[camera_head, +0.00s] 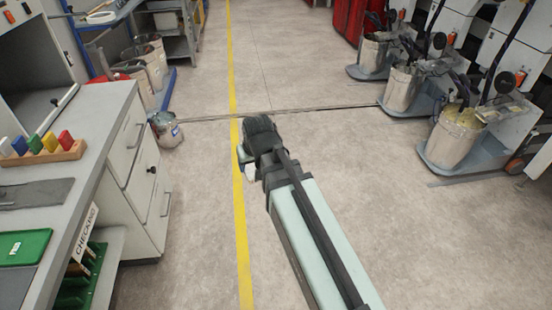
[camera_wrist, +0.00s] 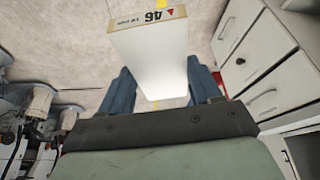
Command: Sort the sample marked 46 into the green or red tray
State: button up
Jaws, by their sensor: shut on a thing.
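The sample marked 46 is a white panel with a tan-edged label reading 46 and a small red mark (camera_wrist: 150,50) in the wrist view. My gripper (camera_wrist: 163,80) is shut on it, with a blue finger on each side. In the head view my gripper (camera_head: 246,160) is out over the floor, right of the bench, and only a small white bit of the sample (camera_head: 250,172) shows. A green tray (camera_head: 25,247) lies on the bench at the lower left, cut by the picture edge. I see no red tray.
The grey-topped bench (camera_head: 95,110) with white drawers (camera_head: 135,160) stands at the left. A paint can (camera_head: 166,130) stands on the floor. Machines with buckets (camera_head: 455,135) line the right. The middle floor is clear.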

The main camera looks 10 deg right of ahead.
jog(key=s+a+r+n+y, duration=0.1)
jog(key=s+a+n, duration=0.1)
jog(key=a, duration=0.7)
jog(key=s+a+r+n, duration=0.1)
jog(key=s+a+r, duration=0.15)
jog(key=a, duration=0.75)
jog(key=s+a+n+y, duration=0.1)
jog(key=s+a+n, duration=0.15)
jog(key=a, duration=0.65)
jog(key=s+a+r+n, duration=0.1)
jog(key=s+a+r, duration=0.1)
jog(key=s+a, duration=0.3)
jog(key=s+a+r+n+g, duration=0.1)
jog(key=s+a, duration=0.4)
jog(key=a, duration=0.9)
jog(key=s+a+r+n+g+y, duration=0.1)
jog(key=s+a+r+n, duration=0.2)
jog(key=s+a, duration=0.3)
jog(key=shift+a+r, duration=0.3)
jog(key=shift+a, duration=0.55)
jog(key=shift+a+r, duration=0.25)
jog(key=shift+a, duration=0.6)
jog(key=a+n, duration=0.1)
jog(key=a+r+n+g, duration=0.1)
jog(key=a+n, duration=0.1)
jog(key=a+n+g, duration=0.1)
jog(key=a+n, duration=0.1)
jog(key=shift+s+a+r+y, duration=0.1)
jog(key=shift+s+r+y, duration=0.05)
jog(key=shift+r+y, duration=0.2)
